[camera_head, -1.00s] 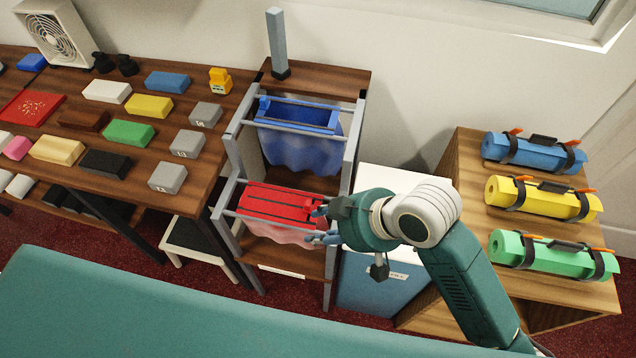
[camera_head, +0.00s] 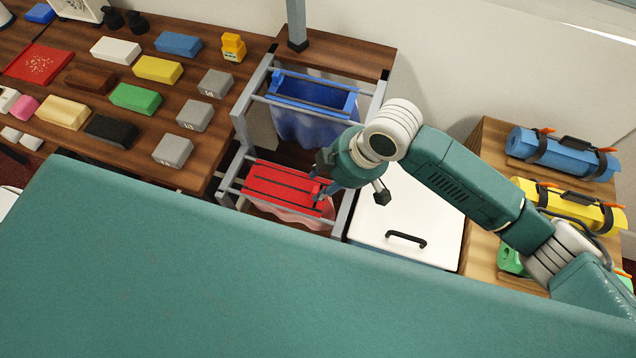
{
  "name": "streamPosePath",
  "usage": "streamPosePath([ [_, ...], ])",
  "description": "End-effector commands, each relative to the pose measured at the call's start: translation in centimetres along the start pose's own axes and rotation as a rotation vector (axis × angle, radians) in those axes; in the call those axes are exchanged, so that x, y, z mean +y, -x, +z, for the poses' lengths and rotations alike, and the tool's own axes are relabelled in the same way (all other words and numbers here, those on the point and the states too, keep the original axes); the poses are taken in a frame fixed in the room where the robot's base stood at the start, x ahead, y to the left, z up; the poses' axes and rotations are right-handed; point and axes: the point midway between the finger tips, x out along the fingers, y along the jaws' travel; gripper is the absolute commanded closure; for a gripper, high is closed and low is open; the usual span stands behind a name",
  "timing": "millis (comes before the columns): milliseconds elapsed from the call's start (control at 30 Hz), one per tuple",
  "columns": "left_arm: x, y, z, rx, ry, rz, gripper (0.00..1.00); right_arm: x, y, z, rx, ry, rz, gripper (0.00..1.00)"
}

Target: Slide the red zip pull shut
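The red zip bag (camera_head: 275,183) hangs in the lower level of a grey-railed rack, its flat red top crossed by dark lines and its body pale and translucent. The small red zip pull (camera_head: 317,190) sits near the right end of that top. My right gripper (camera_head: 321,188) comes in from the right with its fingertips at the pull. The gripper body hides part of the fingers, so I cannot tell whether they grip the pull or only touch it. My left gripper is not in view.
A blue zip bag (camera_head: 312,93) hangs in the rack above. A white-topped cabinet (camera_head: 408,225) with a black handle stands right of the rack. Rolled mats, including a blue one (camera_head: 560,152), lie on a wooden stand. Several coloured blocks cover the table at left.

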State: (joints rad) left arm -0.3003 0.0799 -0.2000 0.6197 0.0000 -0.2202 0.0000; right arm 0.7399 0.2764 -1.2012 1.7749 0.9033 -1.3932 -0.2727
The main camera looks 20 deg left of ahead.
Motion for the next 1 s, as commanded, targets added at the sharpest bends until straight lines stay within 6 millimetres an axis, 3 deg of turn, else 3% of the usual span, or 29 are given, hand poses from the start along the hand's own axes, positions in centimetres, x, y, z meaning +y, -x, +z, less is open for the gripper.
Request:
streamPosePath([
  [233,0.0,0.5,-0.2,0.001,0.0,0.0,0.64,-0.1,-3.3,-0.1,0.0,0.0,-0.002,0.64],
  [600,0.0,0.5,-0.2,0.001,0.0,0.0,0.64,0.0,-4.1,0.0,0.001,0.002,0.001,0.64],
  [633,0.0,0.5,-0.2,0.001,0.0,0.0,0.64,0.0,-4.1,0.0,0.001,0.002,0.001,0.66],
  [800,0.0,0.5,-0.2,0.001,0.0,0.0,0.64,-0.1,-4.0,-0.1,0.001,0.001,0.0,1.0],
  [1000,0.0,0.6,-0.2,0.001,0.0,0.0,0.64,-0.1,-4.0,-0.1,0.003,0.002,-0.002,1.0],
])
